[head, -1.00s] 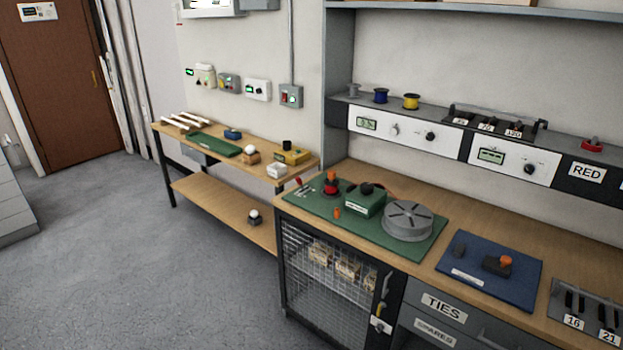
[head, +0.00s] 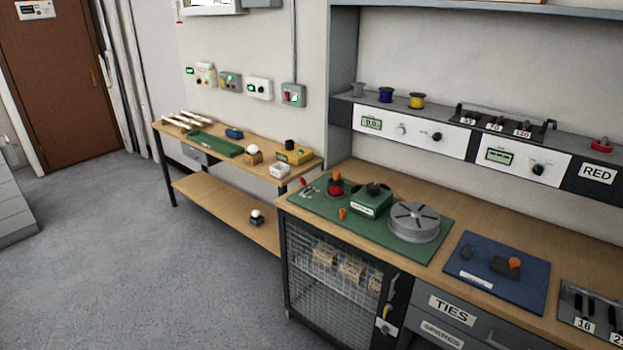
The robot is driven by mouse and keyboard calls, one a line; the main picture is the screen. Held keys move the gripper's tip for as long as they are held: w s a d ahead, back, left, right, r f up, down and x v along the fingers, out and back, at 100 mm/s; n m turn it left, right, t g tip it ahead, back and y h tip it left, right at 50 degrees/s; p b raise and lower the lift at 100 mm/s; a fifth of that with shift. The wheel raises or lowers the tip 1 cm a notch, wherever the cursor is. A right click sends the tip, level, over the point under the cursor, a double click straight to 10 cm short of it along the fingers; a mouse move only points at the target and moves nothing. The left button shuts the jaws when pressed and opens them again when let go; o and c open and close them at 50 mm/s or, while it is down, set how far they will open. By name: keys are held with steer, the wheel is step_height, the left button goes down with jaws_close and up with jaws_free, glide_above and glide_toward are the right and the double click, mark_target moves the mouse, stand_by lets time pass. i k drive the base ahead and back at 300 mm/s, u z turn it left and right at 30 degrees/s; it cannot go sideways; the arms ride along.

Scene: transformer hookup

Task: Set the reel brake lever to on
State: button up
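A green board (head: 385,239) lies on the near workbench and bears a round grey slotted reel (head: 414,221). A small lever with a red tip (head: 304,181) stands at the board's left end. A short orange lever or knob (head: 342,213) stands at the board's front edge. I cannot read any label that says which of them is the reel brake lever, nor its on or off position. A green box with a black knob (head: 371,201) and a red round button (head: 335,185) also sit on this board. My gripper is in no part of the view.
A blue board (head: 493,274) with an orange-knobbed device lies to the right of the green one. A mesh cabinet (head: 330,275) is under the bench. A lower wooden table (head: 215,143) stands behind on the left. The grey floor (head: 140,250) at left is clear.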

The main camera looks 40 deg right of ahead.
mark_target(302, 181)
steer(key=u, duration=0.05)
steer(key=i, duration=1)
steer(key=z, duration=0.05)
